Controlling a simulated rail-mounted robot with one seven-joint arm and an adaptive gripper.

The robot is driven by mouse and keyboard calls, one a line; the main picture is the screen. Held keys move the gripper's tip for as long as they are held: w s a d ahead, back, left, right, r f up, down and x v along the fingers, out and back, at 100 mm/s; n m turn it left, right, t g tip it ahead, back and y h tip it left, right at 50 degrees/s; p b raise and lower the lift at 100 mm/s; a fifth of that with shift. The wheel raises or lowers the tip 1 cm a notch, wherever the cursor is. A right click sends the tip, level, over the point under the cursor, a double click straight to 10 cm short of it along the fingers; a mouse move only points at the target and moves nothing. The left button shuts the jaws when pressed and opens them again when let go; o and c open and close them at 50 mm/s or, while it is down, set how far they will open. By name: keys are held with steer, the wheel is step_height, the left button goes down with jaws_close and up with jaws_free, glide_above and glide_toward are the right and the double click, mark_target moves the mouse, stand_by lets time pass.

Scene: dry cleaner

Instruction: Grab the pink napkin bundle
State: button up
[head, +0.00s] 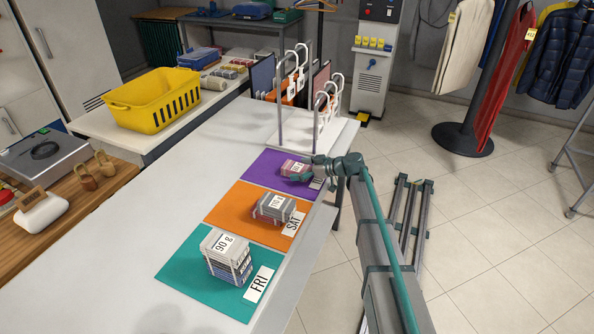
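The pink napkin bundle (293,169) is a small pink stack with a white paper label. It lies on the purple mat (262,173) on the white table. My gripper (302,170) is at the bundle's right side, reaching in from the right over the table edge. The fingers are small and partly overlap the bundle in the head view. I cannot tell whether they touch it or are closed on it.
A metal rack (281,104) with white hooks stands behind the purple mat. The table's left part is clear.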

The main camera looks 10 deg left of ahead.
steer(key=c, duration=1.2)
steer(key=shift+r, duration=0.1)
